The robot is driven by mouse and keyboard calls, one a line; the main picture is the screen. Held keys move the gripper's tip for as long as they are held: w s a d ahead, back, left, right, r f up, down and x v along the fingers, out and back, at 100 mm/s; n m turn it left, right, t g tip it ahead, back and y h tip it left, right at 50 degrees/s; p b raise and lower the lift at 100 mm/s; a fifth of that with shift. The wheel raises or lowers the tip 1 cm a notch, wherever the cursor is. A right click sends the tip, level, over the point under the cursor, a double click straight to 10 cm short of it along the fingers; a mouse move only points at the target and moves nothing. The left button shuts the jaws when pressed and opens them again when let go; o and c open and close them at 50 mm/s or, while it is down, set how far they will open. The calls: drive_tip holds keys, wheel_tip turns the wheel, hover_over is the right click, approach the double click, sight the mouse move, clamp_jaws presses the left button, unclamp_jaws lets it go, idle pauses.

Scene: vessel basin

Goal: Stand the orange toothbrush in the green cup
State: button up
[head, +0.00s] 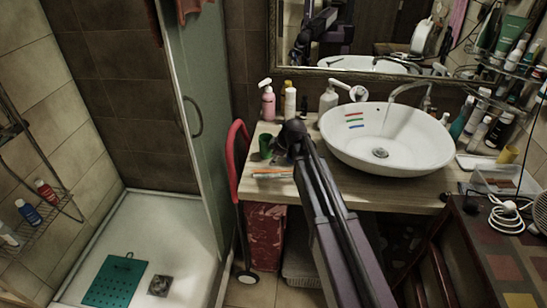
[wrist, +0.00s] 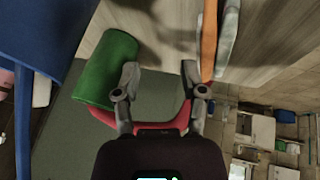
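The green cup (head: 265,146) stands near the left edge of the wooden counter, just left of my gripper (head: 285,150). In the wrist view the cup (wrist: 107,68) is left of my gripper's left finger. The orange toothbrush (wrist: 209,40) lies on the counter at the right finger's side, beside a pale toothbrush (wrist: 229,38). In the head view the brushes show only as a small orange and pale strip (head: 272,174) near the counter's front edge. My gripper (wrist: 159,78) is open, with nothing between its fingers. Whether the right finger touches the orange brush, I cannot tell.
A white basin (head: 350,150) fills the counter to the right. A pink bottle (head: 268,103) and other bottles stand behind the cup. A red handle (head: 236,160) rises beside the counter's left edge and shows behind my fingers in the wrist view (wrist: 165,127).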

drive_tip(key=shift+r, duration=0.15)
drive_tip(key=p+v, duration=0.3)
drive_tip(key=shift+s+r, duration=0.1)
drive_tip(key=shift+r, duration=0.2)
drive_tip(key=p+v, duration=0.7)
drive_tip(key=v, duration=0.1)
drive_tip(key=shift+r+p, duration=0.2)
drive_tip(key=shift+p, duration=0.2)
drive_tip(key=shift+s+d, duration=0.1)
drive_tip(key=shift+d, duration=0.05)
idle(0.7)
drive_tip(key=s+d+f+m+g+h, duration=0.2)
drive_tip(key=s+d+m+g+h, duration=0.1)
drive_tip(key=s+d+m, duration=1.4)
drive_tip(key=s+d+h, duration=0.1)
drive_tip(key=s+d, duration=0.1)
drive_tip(key=s, duration=0.2)
drive_tip(key=shift+s+d+f+g+h, duration=0.15)
drive_tip(key=shift+s+d+g+h, duration=0.1)
drive_tip(key=shift+s+g+h, duration=0.05)
drive_tip(key=shift+s, duration=0.1)
